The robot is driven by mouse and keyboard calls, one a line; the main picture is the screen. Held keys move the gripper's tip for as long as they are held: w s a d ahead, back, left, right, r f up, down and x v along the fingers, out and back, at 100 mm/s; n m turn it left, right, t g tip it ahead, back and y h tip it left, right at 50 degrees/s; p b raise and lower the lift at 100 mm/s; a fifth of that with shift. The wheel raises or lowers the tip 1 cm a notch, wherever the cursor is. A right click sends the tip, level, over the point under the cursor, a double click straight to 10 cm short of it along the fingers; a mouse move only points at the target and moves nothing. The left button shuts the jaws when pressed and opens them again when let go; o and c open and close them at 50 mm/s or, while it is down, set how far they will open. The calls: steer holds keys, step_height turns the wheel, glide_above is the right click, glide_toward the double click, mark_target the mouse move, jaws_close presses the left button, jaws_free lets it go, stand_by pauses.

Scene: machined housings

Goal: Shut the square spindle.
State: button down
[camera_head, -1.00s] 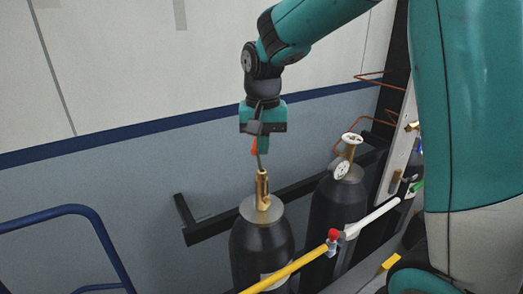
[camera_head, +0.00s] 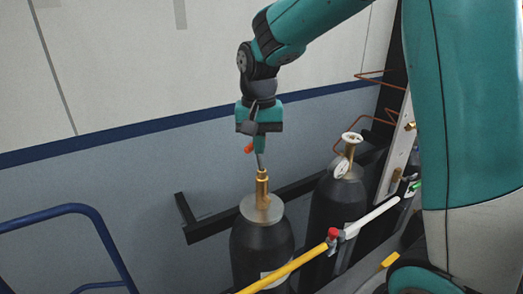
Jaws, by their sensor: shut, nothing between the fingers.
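The brass valve (camera_head: 263,190) stands upright on top of the front black gas cylinder (camera_head: 262,245). The square spindle is at the valve's top end, too small to make out clearly. My gripper (camera_head: 260,164) points down just above the valve top, its fingers shut with nothing seen between them. The grey tip ends at or very near the spindle; I cannot tell whether they touch. A small orange part (camera_head: 249,148) sticks out at the left of the gripper.
A second black cylinder (camera_head: 335,210) with a white handwheel (camera_head: 352,137) and gauge (camera_head: 341,169) stands to the right. A yellow bar (camera_head: 285,271) crosses in front of the front cylinder. A blue rail (camera_head: 70,209) is at left, the wall behind.

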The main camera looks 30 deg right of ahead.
steer(key=shift+w+a+p, duration=0.3)
steer(key=shift+w+p, duration=0.05)
steer(key=shift+w, duration=0.05)
stand_by(0.4)
steer(key=shift+s+d, duration=0.1)
steer(key=shift+s, duration=0.05)
step_height(320, 180, up, 8)
steer(key=p, duration=0.7)
steer(key=shift+s+d, duration=0.15)
steer(key=shift+s, duration=0.15)
stand_by(0.4)
steer(key=s+a+f+n+y+b, duration=0.1)
steer(key=s+a+f+n+b, duration=0.3)
steer(key=s, duration=0.3)
steer(key=s+a+f+n+y+b, duration=0.1)
steer(key=s+a+f+n+b, duration=0.3)
steer(key=s, duration=0.4)
steer(key=s+a+f+n+y+b, duration=0.2)
steer(key=s+a+f+n+b, duration=0.2)
steer(key=s+a+n+b, duration=0.1)
steer(key=shift+s+a+b, duration=0.45)
steer(key=shift+s+b, duration=0.05)
steer(key=shift+s, duration=0.7)
